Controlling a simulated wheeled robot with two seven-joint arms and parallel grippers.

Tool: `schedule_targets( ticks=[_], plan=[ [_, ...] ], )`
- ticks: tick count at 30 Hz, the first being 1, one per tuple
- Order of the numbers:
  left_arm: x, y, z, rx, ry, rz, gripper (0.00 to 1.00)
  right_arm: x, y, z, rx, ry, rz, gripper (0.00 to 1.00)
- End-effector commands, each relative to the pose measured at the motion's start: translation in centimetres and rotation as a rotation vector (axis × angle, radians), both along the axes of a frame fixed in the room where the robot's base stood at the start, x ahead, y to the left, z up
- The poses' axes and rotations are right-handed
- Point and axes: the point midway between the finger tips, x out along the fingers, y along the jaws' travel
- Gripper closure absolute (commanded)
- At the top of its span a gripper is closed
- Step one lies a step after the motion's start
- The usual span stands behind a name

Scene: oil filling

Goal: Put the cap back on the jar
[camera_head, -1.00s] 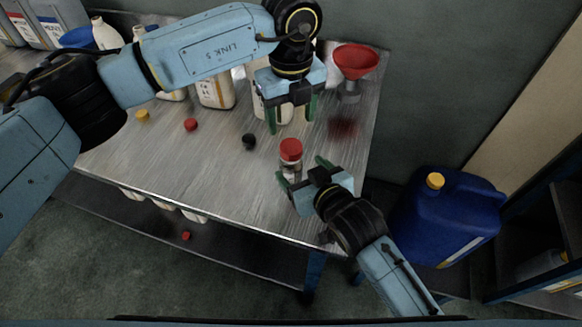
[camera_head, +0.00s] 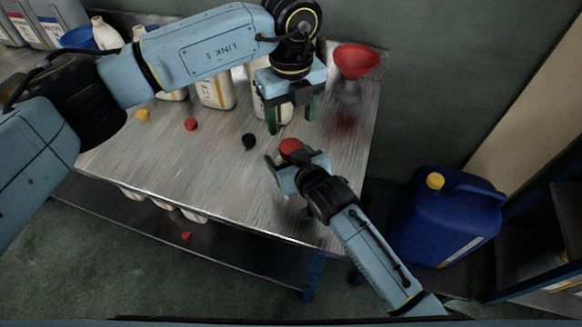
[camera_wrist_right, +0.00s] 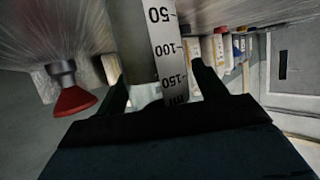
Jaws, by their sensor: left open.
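The jar (camera_wrist_right: 166,50) shows in the right wrist view as a pale body with a black millilitre scale. In the head view its red cap (camera_head: 290,147) shows at its top, and my right gripper hides most of the body. I cannot tell how firmly the cap sits. My right gripper (camera_head: 295,161) is open, with its fingers (camera_wrist_right: 160,85) on either side of the jar and gaps beside it. My left gripper (camera_head: 291,118) is open and points down above the table behind the jar, in front of a white bottle (camera_head: 262,110).
Loose yellow (camera_head: 143,115), red (camera_head: 190,124) and black (camera_head: 249,140) caps lie on the metal table (camera_head: 190,165). A red funnel (camera_head: 355,62) stands at the back right and also shows in the wrist view (camera_wrist_right: 74,100). A blue canister (camera_head: 447,215) is right of the table.

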Motion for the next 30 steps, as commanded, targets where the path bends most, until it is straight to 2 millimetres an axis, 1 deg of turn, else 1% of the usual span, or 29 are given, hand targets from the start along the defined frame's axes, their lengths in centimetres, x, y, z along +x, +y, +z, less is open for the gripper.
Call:
schedule_targets(
  ticks=[1, 2, 15, 16, 20, 27, 30],
  plan=[
    [0.00, 0.00, 0.00, 0.000, 0.000, 0.000, 0.37, -0.01, -0.01, -0.01, 0.000, 0.000, 0.000, 0.36],
    [0.00, 0.00, 0.00, 0.000, 0.000, 0.000, 0.37, -0.02, -0.01, -0.01, 0.000, 0.000, 0.000, 0.40],
    [-0.01, 0.00, 0.00, 0.000, 0.000, -0.003, 0.37, -0.03, -0.03, -0.03, 0.000, 0.001, 0.000, 0.98],
    [0.00, -0.01, 0.00, 0.000, 0.000, -0.009, 0.37, -0.03, -0.03, -0.03, 0.000, 0.001, 0.000, 1.00],
    [-0.02, -0.04, 0.00, -0.001, 0.000, -0.101, 0.37, -0.04, -0.03, -0.03, 0.000, 0.001, 0.000, 1.00],
    [-0.04, -0.02, -0.01, -0.001, 0.000, -0.339, 0.37, -0.04, -0.04, -0.04, 0.000, 0.001, 0.000, 1.00],
    [-0.02, -0.01, 0.01, -0.002, -0.001, -0.384, 0.37, -0.04, -0.04, -0.04, 0.000, 0.001, 0.000, 1.00]
  ],
)
